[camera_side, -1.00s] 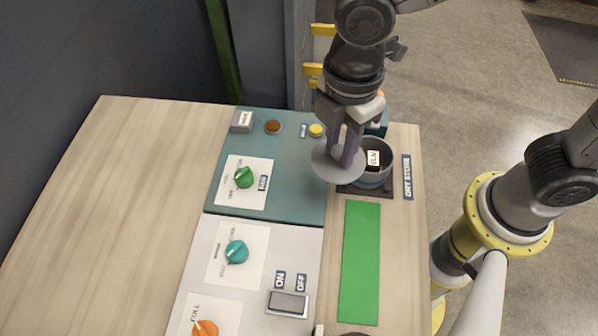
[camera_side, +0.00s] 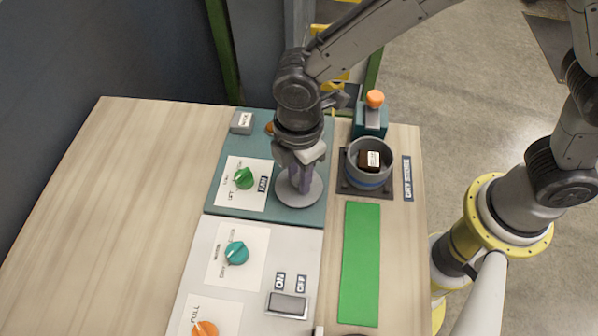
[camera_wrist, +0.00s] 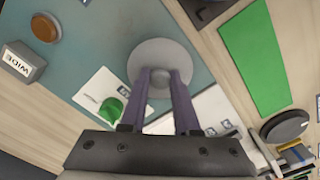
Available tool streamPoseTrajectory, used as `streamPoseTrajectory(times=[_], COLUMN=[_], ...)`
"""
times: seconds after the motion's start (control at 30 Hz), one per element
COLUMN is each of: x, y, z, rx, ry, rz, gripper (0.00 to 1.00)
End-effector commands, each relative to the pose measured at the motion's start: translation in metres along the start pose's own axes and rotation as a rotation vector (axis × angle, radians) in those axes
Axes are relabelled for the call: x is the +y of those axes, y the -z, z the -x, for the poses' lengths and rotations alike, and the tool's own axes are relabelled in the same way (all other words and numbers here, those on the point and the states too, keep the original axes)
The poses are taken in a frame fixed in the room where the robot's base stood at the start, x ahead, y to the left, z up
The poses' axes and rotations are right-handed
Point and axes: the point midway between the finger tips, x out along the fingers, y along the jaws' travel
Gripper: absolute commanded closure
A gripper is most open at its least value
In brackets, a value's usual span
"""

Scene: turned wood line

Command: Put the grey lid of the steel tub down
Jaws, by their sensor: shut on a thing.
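The grey lid (camera_side: 299,189) is a round disc with a small knob, held by my gripper (camera_side: 298,168) over the teal panel. The gripper's purple fingers are shut on the knob. In the wrist view the lid (camera_wrist: 160,57) shows beyond the fingertips of my gripper (camera_wrist: 160,82). Whether the lid touches the panel or hovers just above it I cannot tell. The steel tub (camera_side: 369,174) stands open to the right of the lid, on a dark square base, with a dark brown labelled block (camera_side: 369,159) inside it.
A green knob (camera_side: 243,178) on a white plate is just left of the lid. A teal block with an orange top (camera_side: 375,99) stands behind the tub. A flat green strip (camera_side: 360,262) lies in front of the tub. The wooden left part of the table (camera_side: 110,220) is clear.

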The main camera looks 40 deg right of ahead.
Motion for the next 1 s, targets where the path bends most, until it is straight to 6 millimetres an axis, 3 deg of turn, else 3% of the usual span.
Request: streamPoseTrajectory(times=[0.23, 0.27, 0.4, 0.77, 1.0], x=[0.0, 0.0, 0.0, 0.0, 0.001], y=[0.0, 0.0, 0.0, 0.0, 0.001], z=[-0.003, -0.003, -0.003, 0.002, 0.038], rx=[-0.001, 0.0, 0.0, 0.001, 0.005], ry=[0.001, 0.0, 0.0, -0.001, -0.005], rz=[0.0, 0.0, 0.0, 0.0, 0.0], gripper=[1.0, 0.65, 0.4, 0.4, 0.4])
